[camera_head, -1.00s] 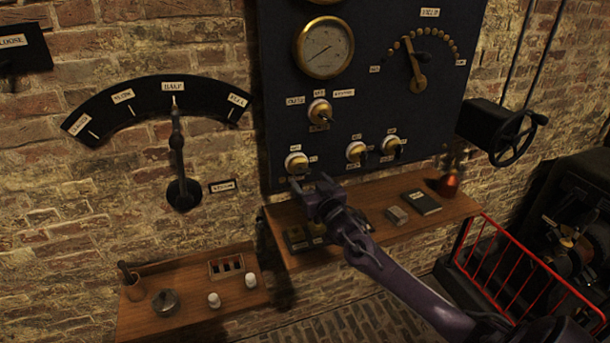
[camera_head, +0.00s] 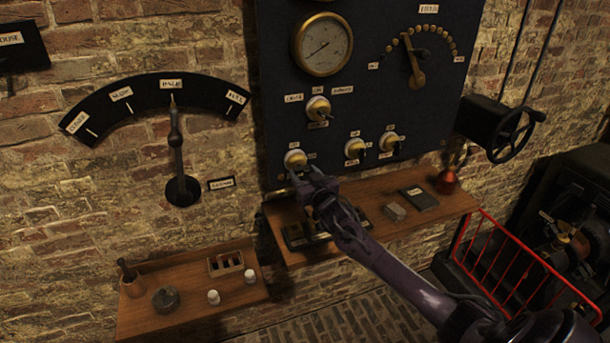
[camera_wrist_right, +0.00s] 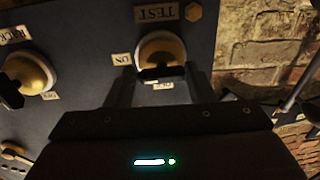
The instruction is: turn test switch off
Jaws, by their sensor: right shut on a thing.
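The test switch (camera_head: 296,158) is a brass dome with a dark lever at the lower left of the dark panel (camera_head: 370,115). In the right wrist view the test switch (camera_wrist_right: 162,50) appears upside down under its TEST label (camera_wrist_right: 157,13), with an ON label (camera_wrist_right: 121,59) beside it and another label partly hidden below the lever. My right gripper (camera_head: 306,178) is at the switch from below. In the wrist view its fingers (camera_wrist_right: 160,82) stand either side of the black lever, shut on it. My left gripper is not in view.
Other brass switches (camera_head: 355,149) sit to the right on the panel. A wooden shelf (camera_head: 440,210) with small objects lies below the arm. A lower shelf (camera_head: 190,315) holds jars. A red railing (camera_head: 505,265) stands at the right.

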